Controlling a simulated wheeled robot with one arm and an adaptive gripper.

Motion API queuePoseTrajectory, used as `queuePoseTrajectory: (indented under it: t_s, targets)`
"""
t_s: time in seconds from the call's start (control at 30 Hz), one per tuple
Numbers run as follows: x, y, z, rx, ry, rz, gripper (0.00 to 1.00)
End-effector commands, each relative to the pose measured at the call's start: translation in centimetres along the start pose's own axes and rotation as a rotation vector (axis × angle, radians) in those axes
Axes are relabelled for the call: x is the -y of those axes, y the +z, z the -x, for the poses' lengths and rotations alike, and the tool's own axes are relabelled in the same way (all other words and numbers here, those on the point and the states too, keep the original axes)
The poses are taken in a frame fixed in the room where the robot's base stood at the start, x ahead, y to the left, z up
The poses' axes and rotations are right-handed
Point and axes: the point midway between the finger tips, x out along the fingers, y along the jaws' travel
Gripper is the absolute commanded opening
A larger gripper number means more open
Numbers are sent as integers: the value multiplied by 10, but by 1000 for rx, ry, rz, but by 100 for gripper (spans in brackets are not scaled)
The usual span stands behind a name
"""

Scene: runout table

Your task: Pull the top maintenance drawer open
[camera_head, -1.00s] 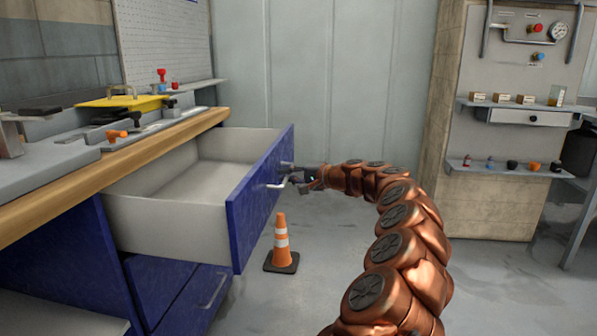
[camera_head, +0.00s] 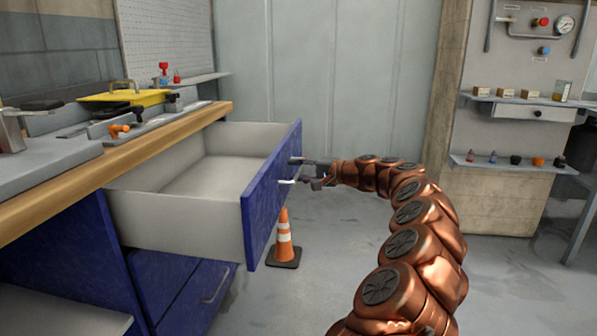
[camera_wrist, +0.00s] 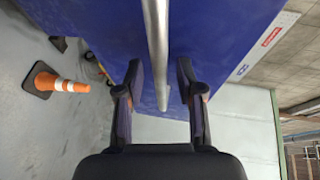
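The top drawer is blue-fronted with a pale interior. It stands far out from the workbench in the head view, its front (camera_head: 262,215) facing right. Its inside is empty where I can see it. The drawer's silver bar handle (camera_wrist: 157,35) shows in the wrist view, running between my two fingers. My gripper (camera_head: 303,171) is at the drawer front in the head view. In the wrist view my gripper (camera_wrist: 159,80) is open, with a visible gap between each finger and the bar. The fingers partly hide the handle in the head view.
An orange traffic cone (camera_head: 284,240) stands on the floor below and right of the drawer front. A closed blue lower drawer (camera_head: 195,295) is underneath. The wooden bench top (camera_head: 150,150) carries tools. Floor to the right of the cone is clear up to my arm.

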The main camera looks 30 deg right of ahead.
Motion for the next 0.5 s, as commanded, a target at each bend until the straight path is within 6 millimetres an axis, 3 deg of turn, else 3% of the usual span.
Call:
queuePoseTrajectory:
  t_s: [0.27, 0.5]
  targets:
    - [0, 0, 4, -1, -1, 0, 37]
    - [3, -1, 39, -2, -4, 2, 37]
